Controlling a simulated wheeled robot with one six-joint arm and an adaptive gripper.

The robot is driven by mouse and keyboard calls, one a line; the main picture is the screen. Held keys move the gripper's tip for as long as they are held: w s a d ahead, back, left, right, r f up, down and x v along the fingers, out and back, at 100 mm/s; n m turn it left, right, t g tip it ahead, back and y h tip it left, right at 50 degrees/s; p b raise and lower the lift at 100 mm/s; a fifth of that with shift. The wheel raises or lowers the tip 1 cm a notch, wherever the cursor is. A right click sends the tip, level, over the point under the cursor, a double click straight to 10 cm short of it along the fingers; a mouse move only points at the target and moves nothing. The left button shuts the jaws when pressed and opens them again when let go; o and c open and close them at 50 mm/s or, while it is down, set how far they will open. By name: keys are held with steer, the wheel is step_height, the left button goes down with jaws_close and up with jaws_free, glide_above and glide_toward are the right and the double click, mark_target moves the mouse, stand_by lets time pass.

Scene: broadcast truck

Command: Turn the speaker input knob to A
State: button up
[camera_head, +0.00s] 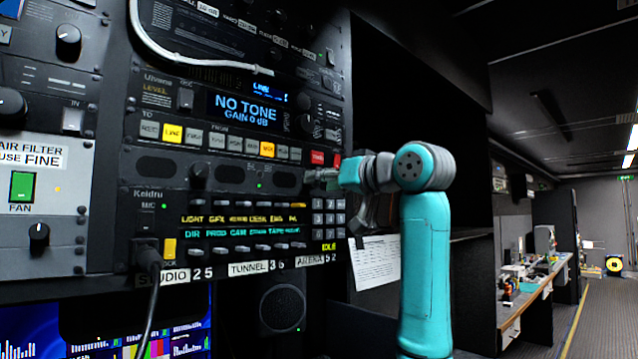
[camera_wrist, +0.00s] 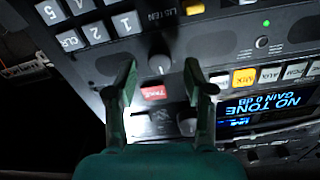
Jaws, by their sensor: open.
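My gripper (camera_head: 318,177) is at the right end of the rack panel, beneath the red buttons. In the wrist view my gripper (camera_wrist: 160,70) is open, with one finger on each side of a round dark knob (camera_wrist: 159,62) with a pale mark. The fingers look apart from the knob; how far the tips are from the panel is unclear. In the head view my gripper hides this knob. Another dark knob (camera_head: 199,174) sits farther left on the same panel. I cannot read a speaker input label or an A mark.
A red button (camera_wrist: 153,92) and a keypad (camera_wrist: 97,30) lie close to the fingers. The keypad (camera_head: 328,216) is below my gripper in the head view. A white cable (camera_head: 190,58) hangs across the upper rack. A black cable (camera_head: 151,295) hangs at lower left. The aisle (camera_head: 600,320) is clear.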

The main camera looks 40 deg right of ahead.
steer(key=shift+w, duration=0.95)
jaws_close()
steer(key=shift+n, duration=4.5)
